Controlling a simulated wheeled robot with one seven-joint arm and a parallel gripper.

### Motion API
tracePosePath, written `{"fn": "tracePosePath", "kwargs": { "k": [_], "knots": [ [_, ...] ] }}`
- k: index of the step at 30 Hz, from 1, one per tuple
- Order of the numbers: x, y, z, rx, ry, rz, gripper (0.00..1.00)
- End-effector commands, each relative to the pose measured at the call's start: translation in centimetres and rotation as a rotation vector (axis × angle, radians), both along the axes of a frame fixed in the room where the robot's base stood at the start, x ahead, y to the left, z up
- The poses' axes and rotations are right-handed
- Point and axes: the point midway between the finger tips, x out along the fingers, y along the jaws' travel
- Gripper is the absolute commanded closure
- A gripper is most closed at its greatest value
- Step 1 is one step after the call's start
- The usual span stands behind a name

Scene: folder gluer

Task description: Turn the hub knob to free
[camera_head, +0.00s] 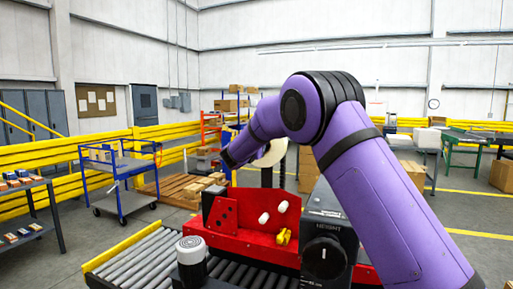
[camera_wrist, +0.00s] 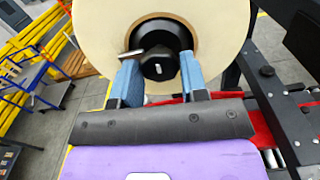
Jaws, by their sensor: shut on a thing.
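The hub knob (camera_wrist: 163,76) is black with a short white mark on its face. It sits in the dark hub at the centre of a large cream roll (camera_wrist: 105,27). My gripper (camera_wrist: 158,62) has its two blue fingers on either side of the knob, shut on it. The fingertips partly cover the knob's sides. A thin metal piece shows beside the left fingertip. In the head view, part of the cream roll (camera_head: 272,153) shows behind my purple arm; the knob and fingers are hidden there.
A red machine bed (camera_head: 262,245) with rollers stands below. A black box marked HEIGHT (camera_head: 325,225) has a dial of its own. A dark frame post (camera_wrist: 282,110) rises right of my gripper. A blue cart (camera_head: 122,180) stands at left.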

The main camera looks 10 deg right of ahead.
Motion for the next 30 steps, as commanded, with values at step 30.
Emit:
{"fn": "tracePosePath", "kwargs": {
  "k": [30],
  "knots": [
    [-0.01,0.03,-0.07,0.751,-0.544,0.000,0.84]
  ]
}}
